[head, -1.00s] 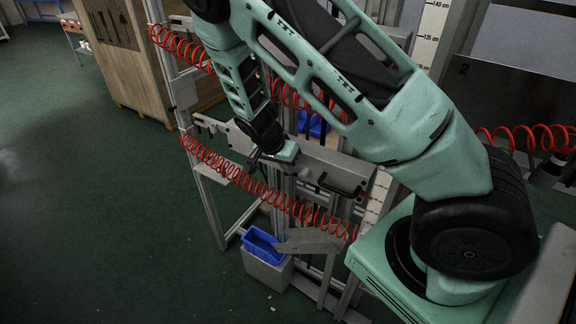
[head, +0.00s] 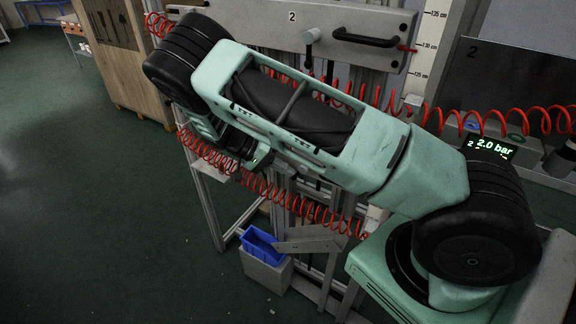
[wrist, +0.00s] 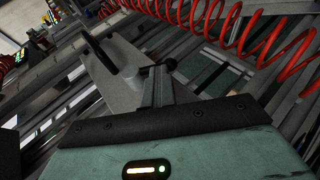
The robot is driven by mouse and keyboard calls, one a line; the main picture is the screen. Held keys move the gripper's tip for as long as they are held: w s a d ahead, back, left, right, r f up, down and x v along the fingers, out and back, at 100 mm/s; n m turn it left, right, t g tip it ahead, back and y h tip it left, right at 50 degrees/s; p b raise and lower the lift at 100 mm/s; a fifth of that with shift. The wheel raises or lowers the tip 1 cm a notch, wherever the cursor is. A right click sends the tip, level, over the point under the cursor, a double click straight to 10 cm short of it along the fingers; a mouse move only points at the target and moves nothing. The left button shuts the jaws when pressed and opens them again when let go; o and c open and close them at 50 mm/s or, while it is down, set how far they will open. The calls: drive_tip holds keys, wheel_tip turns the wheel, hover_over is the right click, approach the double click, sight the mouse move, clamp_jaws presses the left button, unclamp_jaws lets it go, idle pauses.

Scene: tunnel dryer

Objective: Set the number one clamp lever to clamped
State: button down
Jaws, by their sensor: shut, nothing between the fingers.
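My gripper (wrist: 158,88) is shut and empty in the wrist view. Its fingertips are over a grey plate (wrist: 118,88) that carries a black bar handle (wrist: 100,54). A pale round-topped post (wrist: 133,72) shows close to the left of the fingertips; it may belong to the number one clamp lever, but its setting cannot be told. I cannot tell whether the fingers touch it. In the head view my arm hides the fingertips and most of the lower beam. The upper beam (head: 250,32), marked 2, shows its own clamp lever (head: 311,45) and black handle (head: 365,38).
Red coiled hoses (head: 470,121) cross near my arm, also in the wrist view (wrist: 225,25). A display (head: 490,149) reads 2.0 bar. A blue bin (head: 260,243) stands below. The green floor at left is clear.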

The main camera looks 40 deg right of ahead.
drive_tip(key=f+g+b, duration=0.1)
drive_tip(key=b, duration=0.1)
drive_tip(key=s+f+g+h+b, duration=0.1)
drive_tip(key=b, duration=0.1)
drive_tip(key=shift+d+n+g, duration=0.2)
drive_tip(key=shift+n+g, duration=0.2)
drive_tip(key=shift+s+f+b, duration=0.15)
drive_tip(key=shift+f+b, duration=0.05)
drive_tip(key=shift+b, duration=0.15)
idle(0.4)
